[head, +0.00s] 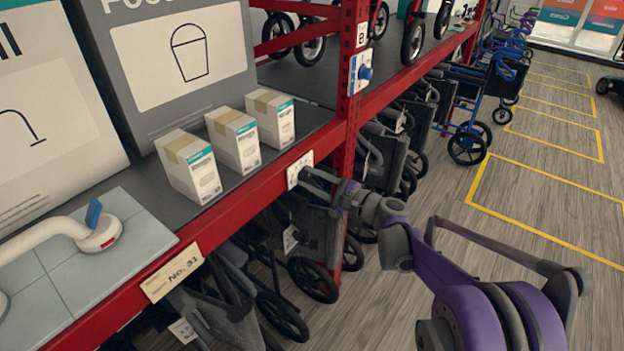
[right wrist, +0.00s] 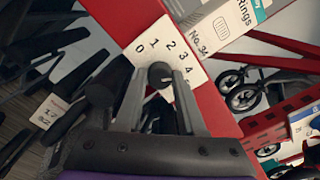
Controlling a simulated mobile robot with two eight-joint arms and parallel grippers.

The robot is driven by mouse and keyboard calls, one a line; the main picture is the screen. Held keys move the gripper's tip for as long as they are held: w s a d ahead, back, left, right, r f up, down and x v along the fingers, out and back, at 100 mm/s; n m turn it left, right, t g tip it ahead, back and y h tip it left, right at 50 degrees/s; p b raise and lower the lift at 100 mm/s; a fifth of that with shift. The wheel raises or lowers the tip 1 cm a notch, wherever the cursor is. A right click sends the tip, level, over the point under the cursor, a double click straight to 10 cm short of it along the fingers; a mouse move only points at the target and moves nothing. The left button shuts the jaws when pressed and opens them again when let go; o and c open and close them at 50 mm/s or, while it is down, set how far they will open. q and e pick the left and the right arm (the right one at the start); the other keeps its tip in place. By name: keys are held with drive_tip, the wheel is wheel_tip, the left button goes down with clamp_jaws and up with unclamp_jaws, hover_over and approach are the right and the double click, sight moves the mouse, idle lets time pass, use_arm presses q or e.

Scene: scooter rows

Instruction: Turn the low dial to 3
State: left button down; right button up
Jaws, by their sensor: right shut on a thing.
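The low dial is a white plate (head: 299,170) on the red shelf edge, beside the red upright. In the right wrist view its plate (right wrist: 185,52) carries the numbers 0 to 4 around a dark round knob (right wrist: 160,74). My right gripper (head: 310,174) reaches the dial from the right, and its fingers (right wrist: 160,84) are shut on the knob, one on each side. I cannot tell which number the knob points to. A second dial with a blue knob (head: 365,72) sits higher on the upright, below a letter B label. My left gripper is not in view.
Three small white boxes (head: 235,141) stand on the shelf behind the dial. A white grab bar (head: 45,236) on a tiled board is at the left. Folded wheelchairs (head: 270,285) crowd below the shelf. The wooden floor at the right has open room.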

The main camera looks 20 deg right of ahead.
clamp_jaws()
drive_tip(key=shift+n+p, duration=0.5)
drive_tip(key=shift+n, duration=2.4)
drive_tip(key=o, duration=1)
unclamp_jaws()
